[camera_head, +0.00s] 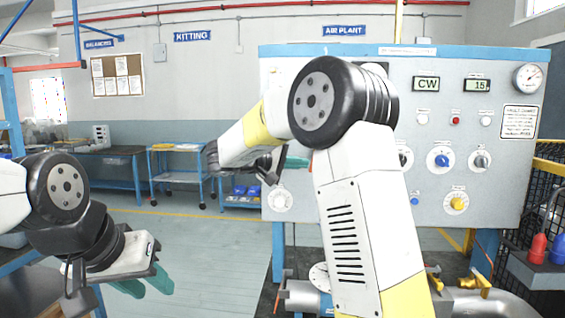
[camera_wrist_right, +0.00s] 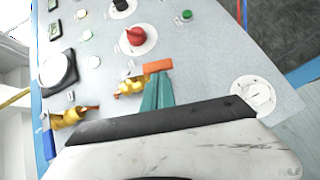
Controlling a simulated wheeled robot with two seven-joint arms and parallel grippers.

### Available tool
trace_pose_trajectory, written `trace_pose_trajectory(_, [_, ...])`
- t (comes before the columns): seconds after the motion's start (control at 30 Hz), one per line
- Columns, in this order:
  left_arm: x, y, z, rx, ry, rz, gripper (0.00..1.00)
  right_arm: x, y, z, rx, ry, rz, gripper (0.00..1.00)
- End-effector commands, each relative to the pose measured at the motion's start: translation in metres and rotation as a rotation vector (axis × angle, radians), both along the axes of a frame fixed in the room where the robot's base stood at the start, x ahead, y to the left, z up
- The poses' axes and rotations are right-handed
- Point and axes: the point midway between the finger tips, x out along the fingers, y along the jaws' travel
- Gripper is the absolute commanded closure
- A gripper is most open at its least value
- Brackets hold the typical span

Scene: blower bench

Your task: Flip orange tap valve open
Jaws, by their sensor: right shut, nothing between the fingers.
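The orange tap handle (camera_wrist_right: 157,66) sits on a brass valve (camera_wrist_right: 130,87) on the grey panel, seen in the right wrist view. My right gripper (camera_wrist_right: 158,78) has its teal fingers together and empty, with the tips right at the handle's lower edge in the picture. I cannot tell whether they touch it.
A second brass valve (camera_wrist_right: 70,117) with a blue handle (camera_wrist_right: 48,145) is nearby. A red knob (camera_wrist_right: 135,36) and a white round dial (camera_wrist_right: 253,95) are also on the panel. The floor (camera_head: 190,240) left of the panel is clear.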

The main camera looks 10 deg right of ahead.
Motion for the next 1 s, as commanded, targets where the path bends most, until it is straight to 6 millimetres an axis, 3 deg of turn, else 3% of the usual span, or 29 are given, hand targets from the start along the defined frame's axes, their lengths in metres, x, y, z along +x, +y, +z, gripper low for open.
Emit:
trace_pose_trajectory(0.3, [0.000,0.000,0.000,0.000,0.000,0.000,0.64,0.000,-0.001,-0.002,-0.016,0.007,0.001,1.00])
trace_pose_trajectory(0.6, [0.000,0.000,0.000,0.000,0.000,0.000,0.64,-0.004,-0.013,-0.015,-0.281,0.083,0.000,1.00])
trace_pose_trajectory(1.0, [0.000,0.000,0.000,0.000,0.000,0.000,0.64,-0.003,-0.012,-0.014,-0.285,0.082,0.000,1.00])
